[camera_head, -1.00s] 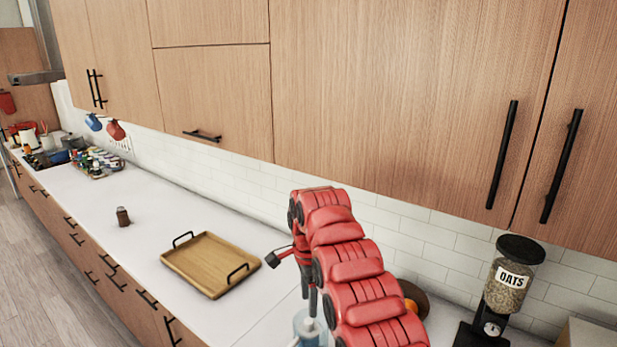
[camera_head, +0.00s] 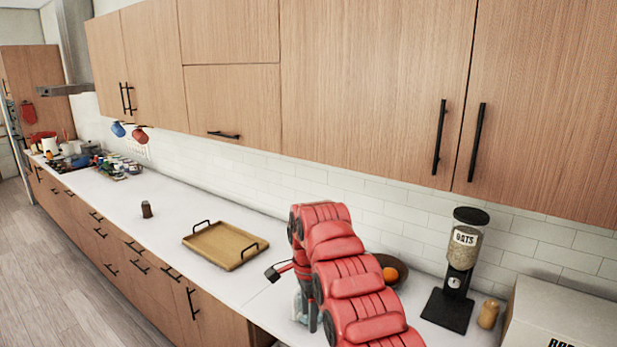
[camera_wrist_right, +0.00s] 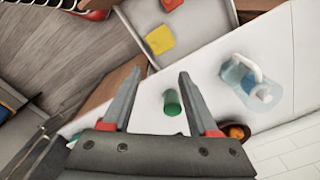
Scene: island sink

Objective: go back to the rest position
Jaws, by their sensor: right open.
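My right arm, red and segmented, rises from the lower edge of the head view. Its right gripper is partly hidden behind the arm there, with a dark part showing on the left side. In the right wrist view my right gripper (camera_wrist_right: 160,80) shows two grey fingers spread apart with nothing between them. A green cylinder (camera_wrist_right: 172,102) shows beyond the fingers on the white counter, apart from them. My left gripper is in neither view.
A wooden tray (camera_head: 216,249) and a small brown shaker (camera_head: 146,210) stand on the counter (camera_head: 110,190). An orange (camera_head: 390,275) sits in a bowl behind my arm. An oats dispenser (camera_head: 463,255), jar (camera_head: 488,314) and box (camera_head: 550,325) stand right. A clear-blue container (camera_wrist_right: 235,72) lies near the gripper.

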